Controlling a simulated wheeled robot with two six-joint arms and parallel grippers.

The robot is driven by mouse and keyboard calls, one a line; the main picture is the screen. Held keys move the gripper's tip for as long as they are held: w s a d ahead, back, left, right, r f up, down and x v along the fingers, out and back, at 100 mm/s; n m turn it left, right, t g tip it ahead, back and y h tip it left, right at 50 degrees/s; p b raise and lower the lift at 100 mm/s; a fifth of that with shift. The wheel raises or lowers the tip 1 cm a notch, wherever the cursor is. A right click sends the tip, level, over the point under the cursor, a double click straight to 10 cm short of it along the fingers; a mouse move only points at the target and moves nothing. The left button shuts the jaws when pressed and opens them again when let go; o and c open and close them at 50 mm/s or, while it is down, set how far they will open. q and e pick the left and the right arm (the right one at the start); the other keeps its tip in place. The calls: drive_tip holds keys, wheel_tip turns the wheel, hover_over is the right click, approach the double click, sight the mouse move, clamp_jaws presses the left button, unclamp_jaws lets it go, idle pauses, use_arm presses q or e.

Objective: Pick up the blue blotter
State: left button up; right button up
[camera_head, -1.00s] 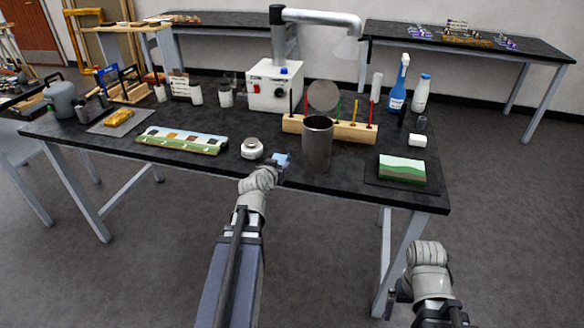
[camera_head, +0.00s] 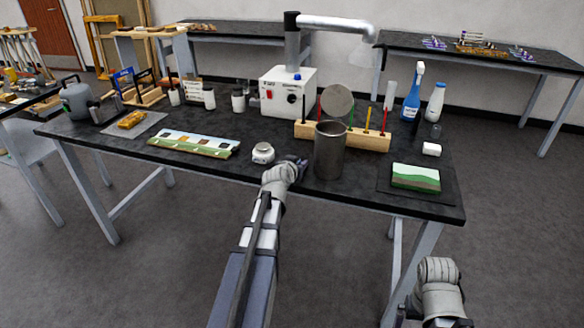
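My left gripper (camera_head: 299,163) is over the front part of the black table (camera_head: 225,170), between a small white jar (camera_head: 263,153) and a grey metal cylinder (camera_head: 329,152). Its dark fingers are small in this view, and I cannot tell whether they are open or shut. I do not see the blue blotter clearly now; a small light-blue piece showed at the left gripper's tip earlier, and the gripper may hide it. My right arm's wrist is low at the right, off the table, with its fingers barely showing.
A wooden rack (camera_head: 366,139) with coloured sticks stands behind the cylinder. A green-and-white block (camera_head: 415,177) lies at the right on a dark mat. A painted strip (camera_head: 194,143) lies left. A blue spray bottle (camera_head: 411,96) and a white machine (camera_head: 287,91) stand at the back.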

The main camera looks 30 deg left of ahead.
use_arm(q)
clamp_jaws()
idle(0.6)
drive_tip(key=shift+r, duration=0.15)
wheel_tip(320, 180, up, 10)
drive_tip(key=p, duration=1)
